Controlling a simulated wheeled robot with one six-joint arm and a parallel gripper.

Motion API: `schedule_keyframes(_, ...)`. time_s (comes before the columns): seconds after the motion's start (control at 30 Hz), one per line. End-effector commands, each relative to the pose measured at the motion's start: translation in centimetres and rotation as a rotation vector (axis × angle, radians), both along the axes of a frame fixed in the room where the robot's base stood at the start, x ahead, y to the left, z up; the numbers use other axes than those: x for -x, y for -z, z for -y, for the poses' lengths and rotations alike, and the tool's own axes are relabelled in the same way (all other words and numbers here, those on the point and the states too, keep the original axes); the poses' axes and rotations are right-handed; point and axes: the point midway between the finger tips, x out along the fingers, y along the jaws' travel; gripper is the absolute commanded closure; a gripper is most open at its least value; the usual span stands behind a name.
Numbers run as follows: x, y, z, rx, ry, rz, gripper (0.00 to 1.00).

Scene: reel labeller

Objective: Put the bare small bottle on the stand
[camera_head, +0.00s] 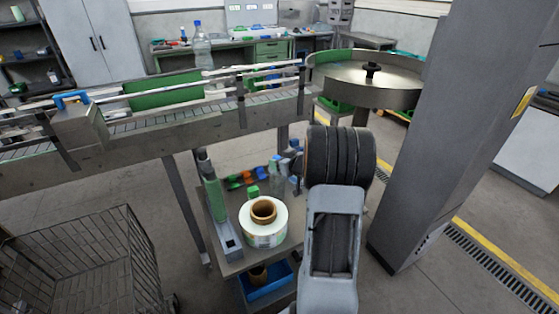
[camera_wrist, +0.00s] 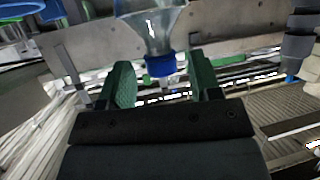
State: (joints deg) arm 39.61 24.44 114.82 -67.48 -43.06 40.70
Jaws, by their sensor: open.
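In the wrist view a clear bottle (camera_wrist: 152,25) with a blue cap (camera_wrist: 160,66) appears with its neck pointing down in the picture. My gripper (camera_wrist: 164,82) is open, its green-padded fingers on either side of the cap. Gaps show at both sides of the cap. In the head view my gripper is hidden behind my arm. A small clear bottle (camera_head: 278,175) stands on the cart beside my arm, and a larger clear bottle (camera_head: 202,52) with a blue cap stands at the conveyor. I cannot tell surely whether the small bottle bears a label, nor which thing is the stand.
A white label reel (camera_head: 263,225) and a green cylinder (camera_head: 214,195) crowd the cart's left part. Small coloured items (camera_head: 240,180) lie behind the reel. The conveyor (camera_head: 130,138), round turntable (camera_head: 365,85), grey column (camera_head: 430,140) and wire basket (camera_head: 75,265) surround the cart.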

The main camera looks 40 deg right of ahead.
Motion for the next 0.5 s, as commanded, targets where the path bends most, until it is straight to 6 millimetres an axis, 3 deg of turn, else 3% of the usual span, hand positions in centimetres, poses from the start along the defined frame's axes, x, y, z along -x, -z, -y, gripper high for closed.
schedule_keyframes(0.2,4.2,-1.8,0.3,0.001,0.004,0.002,0.42)
schedule_keyframes(0.5,8.0,-3.4,0.5,0.000,0.002,0.001,0.42)
